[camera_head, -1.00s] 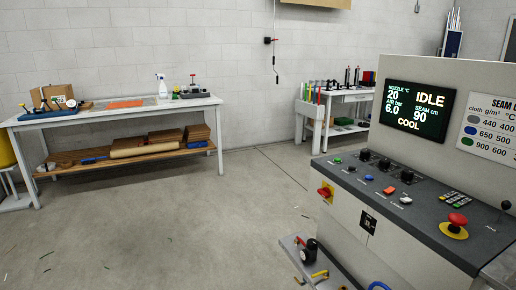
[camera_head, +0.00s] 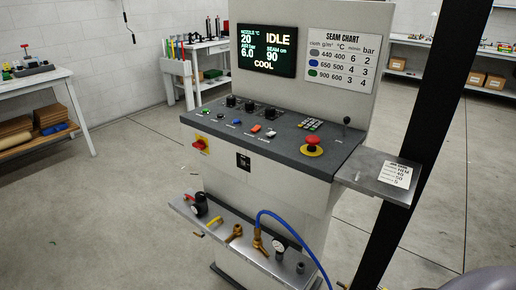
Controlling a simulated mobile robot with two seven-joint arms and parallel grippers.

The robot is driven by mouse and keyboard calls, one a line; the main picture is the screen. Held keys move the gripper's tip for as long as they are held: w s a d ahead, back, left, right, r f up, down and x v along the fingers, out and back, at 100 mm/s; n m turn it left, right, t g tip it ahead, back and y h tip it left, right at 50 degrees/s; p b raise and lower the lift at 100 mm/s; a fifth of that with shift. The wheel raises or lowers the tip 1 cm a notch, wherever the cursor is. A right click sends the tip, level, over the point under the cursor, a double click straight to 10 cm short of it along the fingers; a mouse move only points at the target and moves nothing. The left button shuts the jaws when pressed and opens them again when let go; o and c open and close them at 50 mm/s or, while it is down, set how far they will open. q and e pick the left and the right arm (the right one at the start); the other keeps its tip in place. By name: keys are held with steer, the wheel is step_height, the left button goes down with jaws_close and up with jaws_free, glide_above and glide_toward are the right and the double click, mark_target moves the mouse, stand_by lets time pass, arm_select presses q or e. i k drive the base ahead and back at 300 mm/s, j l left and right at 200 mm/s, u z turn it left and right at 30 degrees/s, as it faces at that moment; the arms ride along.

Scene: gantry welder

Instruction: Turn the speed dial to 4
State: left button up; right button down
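The welder's sloping control panel (camera_head: 285,138) stands in the middle of the view. Three black dials, a left one (camera_head: 231,101), a middle one (camera_head: 249,106) and a right one (camera_head: 270,113), sit in a row along its back. Their labels and pointers are too small to read, so I cannot tell which is the speed dial or its setting. The screen (camera_head: 267,50) reads IDLE, COOL, nozzle 20, air 6.0 and seam 90. The seam chart (camera_head: 341,61) is right of it. Neither of my grippers is in view.
A red switch (camera_head: 199,144) is on the front. A side shelf (camera_head: 381,172) holds a printed card (camera_head: 395,174). A dark post (camera_head: 425,100) stands at right. Floor at left is clear.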

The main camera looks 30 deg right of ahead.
mark_target(249, 105)
steer(key=z, duration=0.55)
steer(key=j+z, duration=0.1)
steer(key=z, duration=0.25)
steer(key=i+j+z, duration=0.1)
steer(key=z, duration=0.25)
steer(key=j+z, duration=0.2)
steer(key=z, duration=0.15)
steer(key=j+z, duration=0.3)
steer(key=i+j+z, duration=0.1)
steer(key=j+z, duration=0.15)
steer(key=j, duration=0.2)
steer(key=j+z, duration=0.2)
steer(key=j, duration=0.55)
steer(key=k, duration=0.05)
